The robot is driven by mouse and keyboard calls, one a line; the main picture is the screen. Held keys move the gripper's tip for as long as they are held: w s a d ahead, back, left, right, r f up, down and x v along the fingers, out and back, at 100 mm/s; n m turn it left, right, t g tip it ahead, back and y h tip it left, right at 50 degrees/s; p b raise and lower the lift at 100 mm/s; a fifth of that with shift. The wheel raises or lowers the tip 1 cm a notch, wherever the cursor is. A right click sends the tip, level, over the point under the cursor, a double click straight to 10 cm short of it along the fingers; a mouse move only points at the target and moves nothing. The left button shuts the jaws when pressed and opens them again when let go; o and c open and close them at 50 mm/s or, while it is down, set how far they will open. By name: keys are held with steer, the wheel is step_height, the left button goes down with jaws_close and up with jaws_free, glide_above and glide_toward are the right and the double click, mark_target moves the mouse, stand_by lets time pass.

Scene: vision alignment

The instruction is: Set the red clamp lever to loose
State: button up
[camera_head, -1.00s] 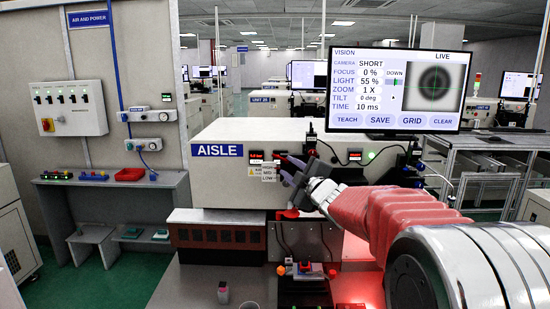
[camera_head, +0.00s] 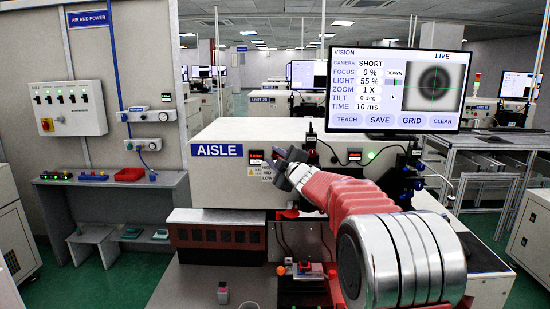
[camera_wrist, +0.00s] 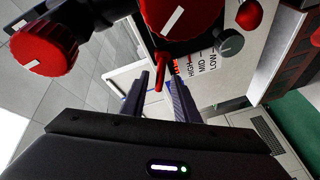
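In the wrist view, a slim red lever (camera_wrist: 159,75), which looks like the clamp lever, hangs from a dark mount below a large red knob (camera_wrist: 179,14). My gripper (camera_wrist: 160,82) is open, with its two dark fingers on either side of the lever in this view. I cannot tell whether they touch it or how deep it sits between them. In the head view my gripper (camera_head: 283,168) is in front of the white AISLE housing (camera_head: 222,180), and I cannot make out the lever there. No loose or tight marking is readable.
The wrist view shows another red knob (camera_wrist: 45,50), a grey knob (camera_wrist: 229,43), a red ball (camera_wrist: 249,15) and a LOW/MID/HIGH label (camera_wrist: 200,66) close by. In the head view, the monitor (camera_head: 395,90) stands right of my gripper. Small items (camera_head: 305,269) lie on the bench below.

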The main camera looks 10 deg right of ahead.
steer(key=shift+w+a, duration=0.1)
steer(key=shift+w, duration=0.15)
steer(key=shift+c, duration=0.3)
